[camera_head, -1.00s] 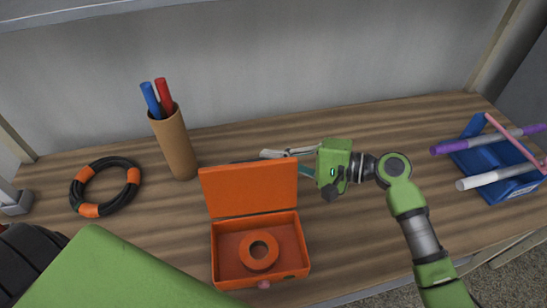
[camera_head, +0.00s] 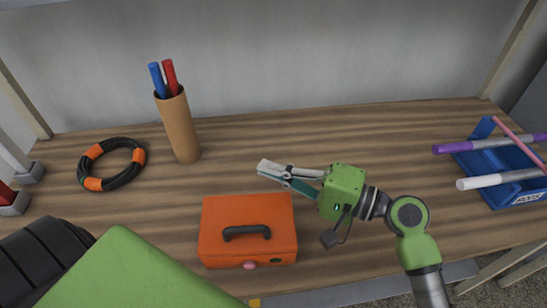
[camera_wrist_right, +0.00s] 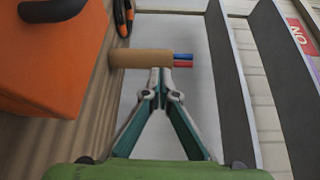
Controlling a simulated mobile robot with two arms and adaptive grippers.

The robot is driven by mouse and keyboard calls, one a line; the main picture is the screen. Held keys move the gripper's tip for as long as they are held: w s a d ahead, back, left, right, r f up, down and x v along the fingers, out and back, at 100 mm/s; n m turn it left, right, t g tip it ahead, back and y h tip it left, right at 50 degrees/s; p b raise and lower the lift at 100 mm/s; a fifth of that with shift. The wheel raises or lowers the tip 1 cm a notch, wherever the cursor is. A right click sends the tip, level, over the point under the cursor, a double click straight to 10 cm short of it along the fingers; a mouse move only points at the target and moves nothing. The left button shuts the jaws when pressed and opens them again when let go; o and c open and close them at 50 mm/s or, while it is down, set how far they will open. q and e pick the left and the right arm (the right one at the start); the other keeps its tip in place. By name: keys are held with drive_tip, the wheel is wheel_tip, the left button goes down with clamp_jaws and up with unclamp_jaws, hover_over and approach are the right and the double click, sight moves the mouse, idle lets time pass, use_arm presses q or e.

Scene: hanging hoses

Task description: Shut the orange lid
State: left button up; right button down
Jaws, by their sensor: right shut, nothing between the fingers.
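The orange box (camera_head: 247,246) stands on the wooden shelf near its front edge. Its orange lid (camera_head: 220,212) lies flat over it, with a black handle (camera_head: 246,232) on top and a pink latch tab at the front. No gap under the lid shows. My right gripper (camera_head: 264,168) is shut and empty, behind and above the box's right rear corner, apart from the lid. In the right wrist view its fingertips (camera_wrist_right: 161,72) meet, and the orange box (camera_wrist_right: 55,60) is at the left. My left gripper is not in view.
A brown cup (camera_head: 178,125) with a blue and a red marker stands behind the box. A black and orange hose ring (camera_head: 111,163) lies at the left. A blue tray (camera_head: 500,172) with pens is at the right. Bare wood lies between the box and the tray.

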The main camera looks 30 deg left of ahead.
sight(275, 228)
drive_tip(key=s, duration=0.1)
drive_tip(key=s+d+f, duration=0.1)
drive_tip(key=s+d, duration=0.1)
drive_tip(key=shift+f, duration=0.35)
drive_tip(key=shift+s+d+f+b, duration=0.5)
drive_tip(key=shift+s+f, duration=0.1)
drive_tip(key=shift+s, duration=0.2)
drive_tip(key=shift+s+d+f, duration=0.3)
drive_tip(key=shift+s+f, duration=0.15)
drive_tip(key=shift+f, duration=0.05)
drive_tip(key=shift+r, duration=0.1)
